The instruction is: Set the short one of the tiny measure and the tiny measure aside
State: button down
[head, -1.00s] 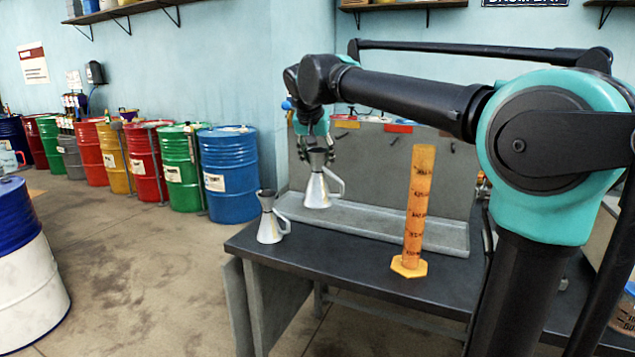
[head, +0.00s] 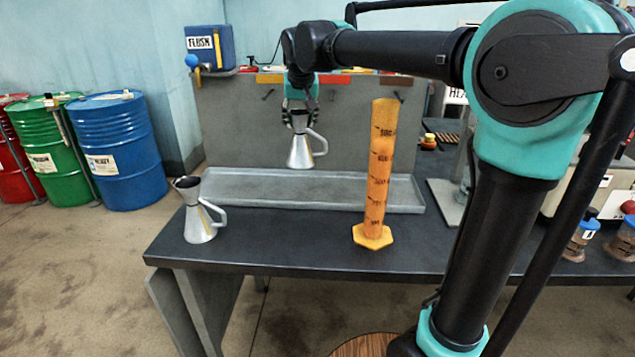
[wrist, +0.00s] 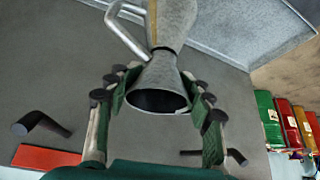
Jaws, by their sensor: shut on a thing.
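One small metal measure (head: 300,150), with a flared base, narrow neck and side handle, hangs upright in my gripper (head: 299,106). My gripper is shut on its neck and holds it above the grey tray, apart from it. In the wrist view the held measure (wrist: 162,70) shows its dark open mouth between the fingers (wrist: 155,100). A second, similar metal measure (head: 199,218) stands upright on the dark bench at its left front corner, its handle toward the right. I cannot surely tell which of the two is shorter.
A tall orange graduated cylinder (head: 377,180) stands on the bench right of the measures. A long shallow grey tray (head: 350,205) lies along the back. The bench (head: 290,245) is clear between the standing measure and the cylinder. A grey panel (head: 230,130) with hooks rises behind.

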aim_at(304, 133)
jog(key=f, duration=0.4)
jog(key=w+f, duration=0.1)
jog(key=shift+d+f, duration=0.4)
jog(key=shift+f, duration=2.35)
jog(key=c, duration=0.6)
grip_release()
jog(key=shift+f, duration=0.1)
jog(key=v, duration=1.2)
